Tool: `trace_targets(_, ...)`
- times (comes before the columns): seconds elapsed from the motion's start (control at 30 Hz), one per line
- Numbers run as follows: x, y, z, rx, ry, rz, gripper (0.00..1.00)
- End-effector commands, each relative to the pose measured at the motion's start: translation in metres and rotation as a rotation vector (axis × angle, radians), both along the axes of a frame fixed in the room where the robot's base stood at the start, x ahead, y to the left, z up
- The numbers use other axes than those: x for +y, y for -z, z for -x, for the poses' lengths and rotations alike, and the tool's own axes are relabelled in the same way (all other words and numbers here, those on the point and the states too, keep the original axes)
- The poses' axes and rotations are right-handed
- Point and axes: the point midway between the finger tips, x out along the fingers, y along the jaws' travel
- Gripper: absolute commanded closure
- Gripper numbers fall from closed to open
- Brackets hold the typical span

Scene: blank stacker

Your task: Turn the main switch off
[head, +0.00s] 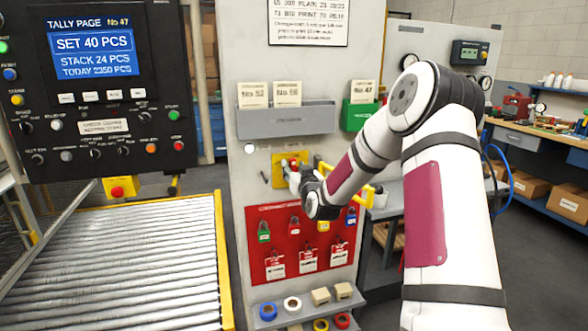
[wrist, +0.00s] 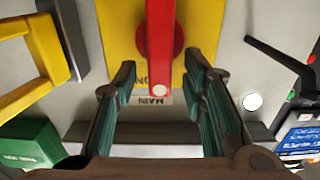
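The main switch is a red lever (wrist: 161,45) on a round red hub, on a yellow plate (wrist: 205,25). The wrist view shows it upside down, with a "MAIN" label (wrist: 152,100) by the lever's free end and part of the word "ON" beside it. In the head view the yellow plate (head: 278,172) is on the grey panel, mostly behind my gripper (head: 294,172). My gripper (wrist: 163,75) is open in the wrist view. The lever's end appears between the two fingers, with gaps on both sides. Depth is hard to tell.
A yellow handle (wrist: 30,80) stands beside the plate. A thin black lever (wrist: 278,62) and a white round knob (wrist: 252,102) are on the other side. A grey card holder (head: 285,120) is above, and a red padlock board (head: 275,225) is below.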

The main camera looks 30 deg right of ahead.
Motion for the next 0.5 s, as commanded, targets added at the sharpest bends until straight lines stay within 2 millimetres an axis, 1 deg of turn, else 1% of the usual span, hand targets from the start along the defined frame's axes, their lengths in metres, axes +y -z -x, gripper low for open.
trace_targets(0.13,-0.0014,-0.0005,-0.0056,-0.001,0.0,0.0,0.62)
trace_targets(0.37,-0.0015,-0.0005,-0.0058,-0.001,0.0,0.0,0.62)
trace_targets(0.47,-0.0015,-0.0005,-0.0057,-0.001,0.0,0.0,0.82)
trace_targets(0.5,-0.0015,-0.0005,-0.0057,-0.001,0.0,0.0,0.91)
